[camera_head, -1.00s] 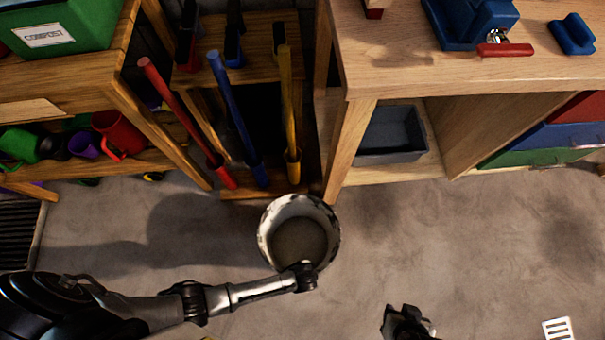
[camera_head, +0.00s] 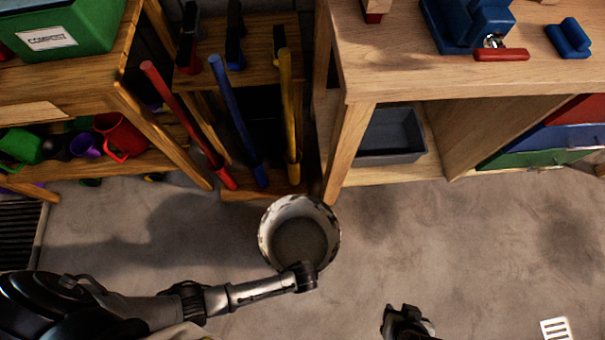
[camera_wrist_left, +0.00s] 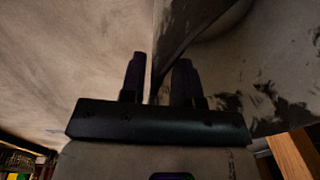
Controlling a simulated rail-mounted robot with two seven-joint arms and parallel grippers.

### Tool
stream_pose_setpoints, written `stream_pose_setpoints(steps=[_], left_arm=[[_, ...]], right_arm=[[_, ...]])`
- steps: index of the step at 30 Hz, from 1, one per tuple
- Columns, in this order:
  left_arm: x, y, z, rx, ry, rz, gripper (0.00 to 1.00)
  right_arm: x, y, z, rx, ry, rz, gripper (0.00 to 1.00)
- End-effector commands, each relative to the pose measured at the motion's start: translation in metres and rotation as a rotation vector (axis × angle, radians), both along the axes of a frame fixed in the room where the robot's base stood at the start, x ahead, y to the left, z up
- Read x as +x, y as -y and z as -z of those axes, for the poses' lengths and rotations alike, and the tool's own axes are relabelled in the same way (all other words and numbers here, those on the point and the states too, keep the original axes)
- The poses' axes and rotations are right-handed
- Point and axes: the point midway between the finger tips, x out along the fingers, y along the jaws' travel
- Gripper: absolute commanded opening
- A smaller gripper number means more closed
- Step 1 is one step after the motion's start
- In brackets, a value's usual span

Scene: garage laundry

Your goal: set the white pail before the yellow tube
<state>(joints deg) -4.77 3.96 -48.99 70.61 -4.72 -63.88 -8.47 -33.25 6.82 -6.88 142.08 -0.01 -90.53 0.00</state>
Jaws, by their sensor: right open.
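The white pail (camera_head: 265,238), with dark patches on its rim, stands open-topped in front of the rack, just below the foot of the yellow tube (camera_head: 289,120). My left gripper (camera_head: 304,274) is at the pail's near rim. In the left wrist view its two fingers (camera_wrist_left: 160,82) point at the pail's pale, dark-flecked wall (camera_wrist_left: 225,85), and an edge runs between them. Whether they press on it is unclear. My right gripper (camera_head: 403,314) is open and empty over bare floor, right of the pail. Whether the pail's base touches the floor is hidden.
A red tube (camera_head: 180,110) and a blue tube (camera_head: 233,115) stand left of the yellow one. A wooden bench (camera_head: 380,72) with a grey bin (camera_head: 390,157) is to the right. Shelves with a green compost box (camera_head: 85,45) are left.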

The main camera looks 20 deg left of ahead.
Motion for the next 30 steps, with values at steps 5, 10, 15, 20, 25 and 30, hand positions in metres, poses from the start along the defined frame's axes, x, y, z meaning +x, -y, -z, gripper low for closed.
stream_pose_setpoints(steps=[5, 10, 15, 20, 25, 30], left_arm=[[-0.002, 0.001, -0.042, -0.002, 0.001, 0.000, 0.29], [-0.003, 0.002, -0.071, -0.001, 0.001, 0.000, 0.29], [-0.005, 0.002, -0.092, 0.001, -0.001, 0.000, 0.29], [-0.005, 0.003, -0.103, 0.001, -0.001, 0.000, 0.29], [-0.006, 0.003, -0.106, 0.001, -0.001, 0.000, 0.29], [-0.005, 0.003, -0.107, -0.002, 0.000, -0.006, 0.29]], right_arm=[[0.000, 0.000, -0.030, 0.000, 0.000, 0.000, 0.43], [0.000, 0.000, -0.049, 0.000, 0.001, 0.000, 0.43], [0.000, 0.000, -0.061, 0.000, 0.001, 0.000, 0.43], [0.000, 0.000, -0.066, 0.000, 0.001, 0.000, 0.43], [0.000, 0.000, -0.067, 0.000, 0.001, 0.000, 0.43], [0.000, 0.000, -0.067, 0.000, 0.001, 0.000, 0.43]])
